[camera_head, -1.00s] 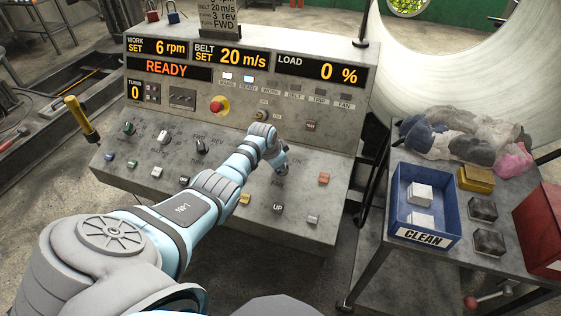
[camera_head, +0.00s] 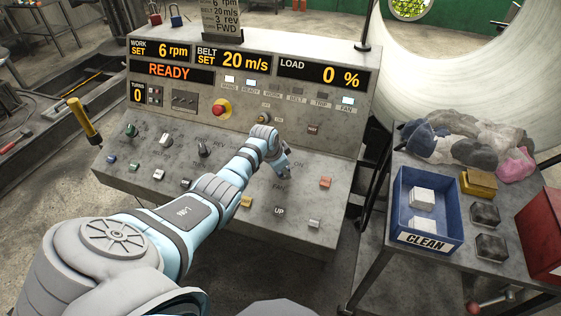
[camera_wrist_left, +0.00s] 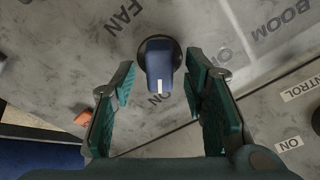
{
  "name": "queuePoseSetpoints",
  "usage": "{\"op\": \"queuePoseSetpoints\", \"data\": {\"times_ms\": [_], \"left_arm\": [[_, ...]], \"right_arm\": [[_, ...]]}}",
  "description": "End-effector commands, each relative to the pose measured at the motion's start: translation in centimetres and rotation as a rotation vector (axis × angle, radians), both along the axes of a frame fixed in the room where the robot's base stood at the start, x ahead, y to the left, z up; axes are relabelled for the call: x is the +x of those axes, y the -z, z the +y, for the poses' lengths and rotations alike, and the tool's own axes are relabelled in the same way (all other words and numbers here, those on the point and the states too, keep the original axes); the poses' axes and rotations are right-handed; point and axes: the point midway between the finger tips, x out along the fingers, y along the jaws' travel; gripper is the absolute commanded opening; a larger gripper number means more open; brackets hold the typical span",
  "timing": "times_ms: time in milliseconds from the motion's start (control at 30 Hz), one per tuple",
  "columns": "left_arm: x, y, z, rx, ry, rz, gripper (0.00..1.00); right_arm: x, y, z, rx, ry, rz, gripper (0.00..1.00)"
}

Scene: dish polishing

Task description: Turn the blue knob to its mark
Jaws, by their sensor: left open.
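The blue knob (camera_wrist_left: 159,58) shows in the left wrist view, with a white line on its near end pointing to the bottom of the picture. My left gripper (camera_wrist_left: 160,76) is open, with one green-padded finger on each side of the knob and a gap on both sides. In the head view my left gripper (camera_head: 284,172) is low over the sloped panel (camera_head: 250,225), hiding the knob there. My right gripper is not in view.
The FAN lamp (camera_head: 347,100) is lit on the console, whose display reads READY. A red button (camera_head: 221,108) and several other knobs and buttons surround the arm. At right, a side table holds a blue CLEAN bin (camera_head: 399,205), rags (camera_head: 460,139) and dark blocks (camera_head: 486,214).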

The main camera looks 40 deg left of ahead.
Motion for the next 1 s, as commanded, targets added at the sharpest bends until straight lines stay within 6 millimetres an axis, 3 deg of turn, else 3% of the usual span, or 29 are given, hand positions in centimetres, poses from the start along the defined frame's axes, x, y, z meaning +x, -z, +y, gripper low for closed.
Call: {"op": "queuePoseSetpoints", "data": {"times_ms": [167, 500, 633, 1000], "left_arm": [[-1.0, -2.1, -0.1, 0.003, 0.002, -0.003, 0.41], [-4.5, -9.6, -0.7, 0.002, 0.001, -0.002, 0.41], [-5.0, -10.5, -0.8, 0.002, 0.001, 0.001, 0.41], [-5.0, -10.5, -0.8, 0.000, 0.001, 0.000, 0.41]], "right_arm": [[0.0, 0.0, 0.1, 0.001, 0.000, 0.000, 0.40], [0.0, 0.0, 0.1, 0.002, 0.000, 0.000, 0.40], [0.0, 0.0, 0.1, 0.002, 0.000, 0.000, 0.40], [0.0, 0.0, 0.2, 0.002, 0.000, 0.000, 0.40]]}}
